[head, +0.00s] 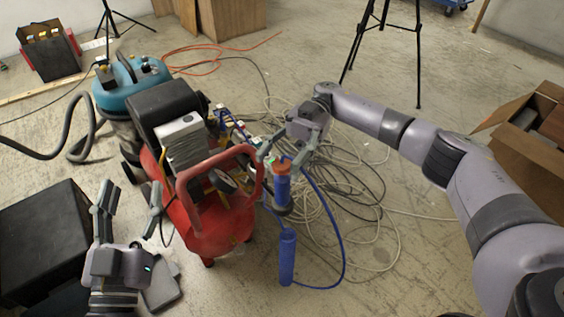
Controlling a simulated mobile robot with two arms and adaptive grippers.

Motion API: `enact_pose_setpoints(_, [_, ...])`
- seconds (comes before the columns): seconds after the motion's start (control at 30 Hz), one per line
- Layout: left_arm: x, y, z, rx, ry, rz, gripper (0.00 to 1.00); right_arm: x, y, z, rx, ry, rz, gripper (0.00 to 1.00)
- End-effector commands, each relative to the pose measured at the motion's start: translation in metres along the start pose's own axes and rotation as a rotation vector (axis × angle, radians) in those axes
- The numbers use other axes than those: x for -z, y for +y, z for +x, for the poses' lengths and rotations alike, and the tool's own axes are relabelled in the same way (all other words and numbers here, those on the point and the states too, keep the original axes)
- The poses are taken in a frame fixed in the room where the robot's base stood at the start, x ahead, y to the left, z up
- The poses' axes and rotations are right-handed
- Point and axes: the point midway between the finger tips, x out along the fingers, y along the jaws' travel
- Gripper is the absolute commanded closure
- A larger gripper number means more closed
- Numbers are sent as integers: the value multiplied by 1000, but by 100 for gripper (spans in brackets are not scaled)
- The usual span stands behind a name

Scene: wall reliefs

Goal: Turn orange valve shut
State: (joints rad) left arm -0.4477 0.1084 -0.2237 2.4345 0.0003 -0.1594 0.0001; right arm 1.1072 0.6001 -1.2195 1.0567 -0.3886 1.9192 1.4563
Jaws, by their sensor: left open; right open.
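A small orange part (283,168), which looks like the orange valve, sits at the top of an upright blue cylinder (282,190). My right gripper (281,157) is open just above it, with its fingers on either side of the orange part. I cannot tell whether they touch it. My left gripper (131,195) is open and empty at the lower left, left of the red compressor (205,215).
A teal vacuum (130,82) stands behind the compressor. A black box (45,240) is at the left. Tangled grey cables (350,185) cover the floor around the blue hose. A tripod (385,35) and an open cardboard box (530,130) stand further right.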

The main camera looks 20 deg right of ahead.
Motion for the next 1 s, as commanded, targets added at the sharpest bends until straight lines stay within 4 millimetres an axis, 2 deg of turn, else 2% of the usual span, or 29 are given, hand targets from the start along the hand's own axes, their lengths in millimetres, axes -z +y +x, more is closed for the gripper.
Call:
enact_pose_setpoints(0.2, [0, 0, 0, 0, -1, 1, 44, 44, 0, 1, 1, -2, -3, 50])
enact_pose_setpoints(0.4, [-1, 0, 0, 0, -2, 1, 44, 70, 0, 2, 0, -1, -1, 50])
enact_pose_setpoints(0.57, [-1, 0, 0, 1, -2, 1, 44, 76, 0, 2, 0, 0, 0, 50])
enact_pose_setpoints(1.0, [-3, -1, 0, 1, -18, 1, 44, 79, 0, 2, 1, 0, 0, 50])
